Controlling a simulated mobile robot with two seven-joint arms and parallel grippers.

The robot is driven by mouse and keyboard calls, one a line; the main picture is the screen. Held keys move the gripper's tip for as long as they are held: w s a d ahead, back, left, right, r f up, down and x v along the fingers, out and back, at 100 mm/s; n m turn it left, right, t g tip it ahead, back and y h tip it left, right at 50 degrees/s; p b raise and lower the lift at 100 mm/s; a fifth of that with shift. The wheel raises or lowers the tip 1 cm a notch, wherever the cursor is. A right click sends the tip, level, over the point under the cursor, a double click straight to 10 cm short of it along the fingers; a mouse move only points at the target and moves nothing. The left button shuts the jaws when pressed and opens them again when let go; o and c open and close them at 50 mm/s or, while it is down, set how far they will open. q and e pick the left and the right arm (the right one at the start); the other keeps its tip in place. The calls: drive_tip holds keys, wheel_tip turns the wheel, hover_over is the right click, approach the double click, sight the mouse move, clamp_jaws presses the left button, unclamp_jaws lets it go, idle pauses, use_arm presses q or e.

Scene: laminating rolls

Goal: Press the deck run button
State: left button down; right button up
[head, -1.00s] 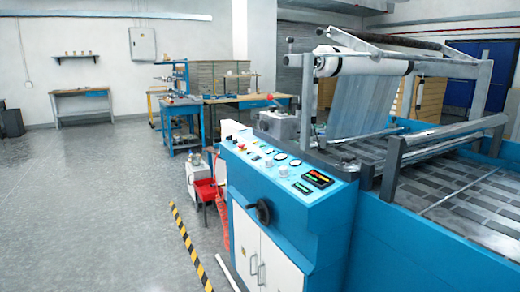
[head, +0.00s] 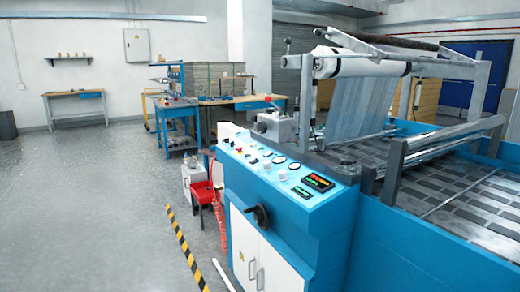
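The blue control panel (head: 265,172) of the laminating machine stands right of centre, its sloped top facing me. Several small buttons sit at its left part, among them red ones (head: 267,161). Round gauges (head: 279,160), pale knobs (head: 283,175) and a dark digital display (head: 320,182) with red and green digits are also on it. The labels are too small to read, so I cannot tell which button is deck run. Neither of my grippers is in view.
A red bin (head: 203,192) stands left of the machine. A yellow-black floor stripe (head: 186,248) runs beside it. The grey floor (head: 90,210) at left is clear.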

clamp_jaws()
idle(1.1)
